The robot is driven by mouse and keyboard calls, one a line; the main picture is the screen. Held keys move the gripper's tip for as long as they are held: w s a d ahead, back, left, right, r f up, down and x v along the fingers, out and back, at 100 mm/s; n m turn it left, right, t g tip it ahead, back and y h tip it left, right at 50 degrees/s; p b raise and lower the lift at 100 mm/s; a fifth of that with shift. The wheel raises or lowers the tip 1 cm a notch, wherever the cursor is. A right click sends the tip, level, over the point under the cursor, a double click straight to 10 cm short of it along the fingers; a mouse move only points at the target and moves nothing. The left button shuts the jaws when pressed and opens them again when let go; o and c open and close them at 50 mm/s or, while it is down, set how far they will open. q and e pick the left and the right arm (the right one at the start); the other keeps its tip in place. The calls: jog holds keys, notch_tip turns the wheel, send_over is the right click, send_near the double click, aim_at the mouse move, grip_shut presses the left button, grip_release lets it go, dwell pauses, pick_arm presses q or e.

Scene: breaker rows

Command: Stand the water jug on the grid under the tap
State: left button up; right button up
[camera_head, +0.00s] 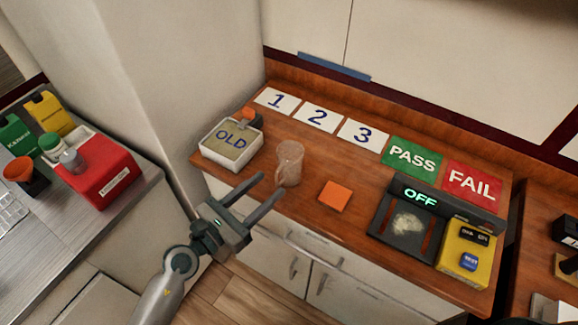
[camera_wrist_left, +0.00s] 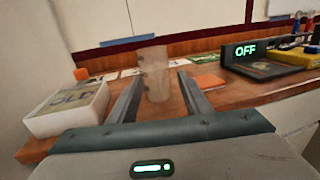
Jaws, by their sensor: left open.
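The clear jug (camera_head: 289,163) stands upright on the wooden counter, between the white OLD tray and an orange square. It also shows in the left wrist view (camera_wrist_left: 154,75), straight ahead between the fingers. My left gripper (camera_head: 271,184) is open and empty, just in front of the jug at the counter's front edge, with its fingers pointing towards it. The gap at its fingertips also shows in the left wrist view (camera_wrist_left: 161,78). I cannot make out a tap or a grid in these views. My right gripper is not in view.
The white OLD tray (camera_head: 230,143) stands left of the jug, and the orange square (camera_head: 334,196) lies to its right. A dark device reading OFF (camera_head: 432,197) and a yellow block (camera_head: 466,254) are further right. Number cards (camera_head: 320,117) lie behind. A red box (camera_head: 104,176) is on the left counter.

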aim_at(283, 170)
pick_arm(q)
jog(key=x, duration=0.2)
jog(key=p+x, duration=0.1)
jog(key=x, duration=0.1)
jog(key=shift+w+d+f, duration=0.1)
jog(key=shift+w+f, duration=0.05)
jog(key=shift+w, duration=0.35)
grip_shut()
